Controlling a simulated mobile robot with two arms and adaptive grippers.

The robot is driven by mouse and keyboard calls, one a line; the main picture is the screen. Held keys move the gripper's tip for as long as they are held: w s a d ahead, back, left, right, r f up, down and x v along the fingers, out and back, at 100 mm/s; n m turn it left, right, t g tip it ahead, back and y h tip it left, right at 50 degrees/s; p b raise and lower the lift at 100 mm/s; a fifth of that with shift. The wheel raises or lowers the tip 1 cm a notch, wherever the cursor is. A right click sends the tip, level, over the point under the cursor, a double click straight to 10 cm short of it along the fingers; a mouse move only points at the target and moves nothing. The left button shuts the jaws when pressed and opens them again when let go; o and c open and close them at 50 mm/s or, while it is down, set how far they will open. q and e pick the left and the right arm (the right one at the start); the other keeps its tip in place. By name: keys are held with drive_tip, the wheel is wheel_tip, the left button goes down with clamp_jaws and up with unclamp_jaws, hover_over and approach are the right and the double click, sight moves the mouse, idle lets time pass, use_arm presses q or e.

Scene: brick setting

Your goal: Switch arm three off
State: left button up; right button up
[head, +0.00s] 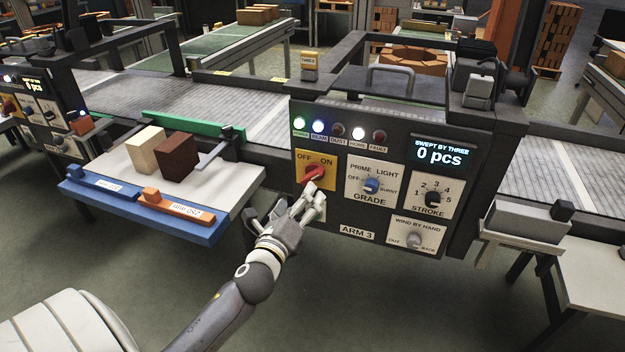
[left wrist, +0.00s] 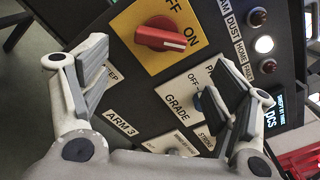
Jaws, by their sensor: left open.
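The arm 3 panel (head: 340,222) faces me. Its red switch knob (head: 313,174) sits on a yellow OFF/ON plate (head: 304,158), and its handle points up and right toward ON. In the left wrist view the red knob (left wrist: 165,36) has its white mark on the end toward ON. My left gripper (head: 305,198) is open and empty just below and in front of the knob, apart from it. In the left wrist view its fingers (left wrist: 160,75) are spread, with the knob beyond them. The gripper partly covers a small plate under the switch. My right gripper is not in view.
The panel also has a blue grade knob (head: 372,186), a stroke knob (head: 432,198) and a wind-by-hand knob (head: 413,241). The power, beam and home lamps are lit. The display (head: 441,154) reads 0 pcs. A side table (head: 225,185) with two blocks stands left of the panel.

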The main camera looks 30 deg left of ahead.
sight(313, 181)
use_arm(q)
drive_tip(key=x, duration=0.9)
drive_tip(key=shift+d+p, duration=0.1)
drive_tip(key=shift+p, duration=0.2)
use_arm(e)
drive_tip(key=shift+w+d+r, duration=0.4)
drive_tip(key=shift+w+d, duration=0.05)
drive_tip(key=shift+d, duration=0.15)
use_arm(q)
drive_tip(key=c, duration=1)
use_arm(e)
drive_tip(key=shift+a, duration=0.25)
